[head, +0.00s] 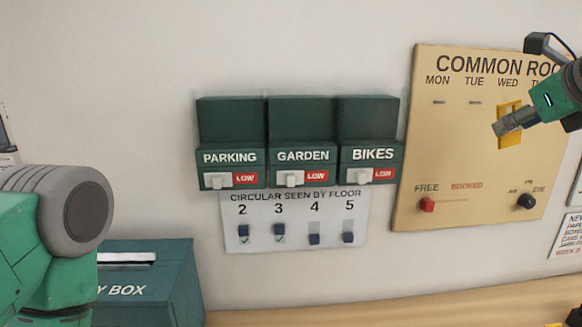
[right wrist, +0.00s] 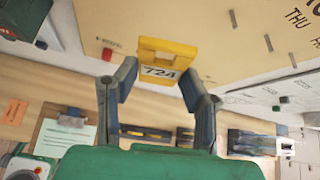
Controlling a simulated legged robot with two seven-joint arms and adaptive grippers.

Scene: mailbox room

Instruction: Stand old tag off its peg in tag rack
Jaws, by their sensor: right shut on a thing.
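The yellow tag (head: 509,137) is at the common room board in the head view, at the gripper's tips. I cannot make out the tag rack for certain; a dark slotted strip (right wrist: 150,133) lies below in the right wrist view. My left gripper is out of view; only my left arm shows.
The cream common room board (head: 450,150) has small pegs, a red slider (head: 427,204) and a dark knob (head: 526,201). Green boxes (head: 303,120) hang left of it, above a floor-number panel (head: 295,222). A green key box (head: 150,280) stands lower left. The wooden ledge (head: 400,300) is mostly clear.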

